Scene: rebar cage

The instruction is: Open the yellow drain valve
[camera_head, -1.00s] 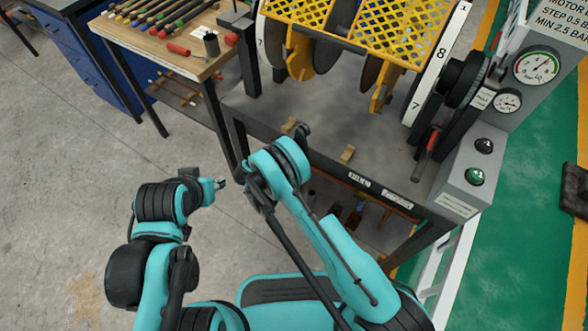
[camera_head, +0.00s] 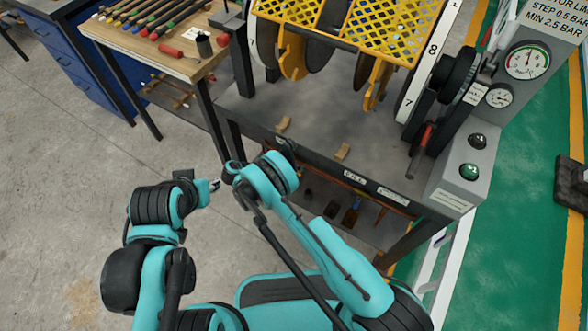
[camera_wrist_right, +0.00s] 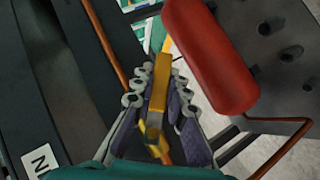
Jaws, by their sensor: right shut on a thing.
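The yellow drain valve handle (camera_wrist_right: 158,95) shows in the right wrist view as a narrow upright yellow bar beside a copper pipe. My right gripper (camera_wrist_right: 163,72) is shut on it, with one finger on each side of the bar. In the head view the right arm reaches toward the front of the bench. The valve and the held part are hidden there. My left gripper (camera_head: 215,185) is in front of the bench, away from it. Its fingers are too small to tell whether they are open.
A red cylinder (camera_wrist_right: 210,55) is close to the right of the gripper in the wrist view. The machine bench (camera_head: 310,125) carries yellow guards (camera_head: 350,25) and wheels. A gauge panel (camera_head: 525,62) stands at right, a tool table (camera_head: 175,45) at left. The floor at left is clear.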

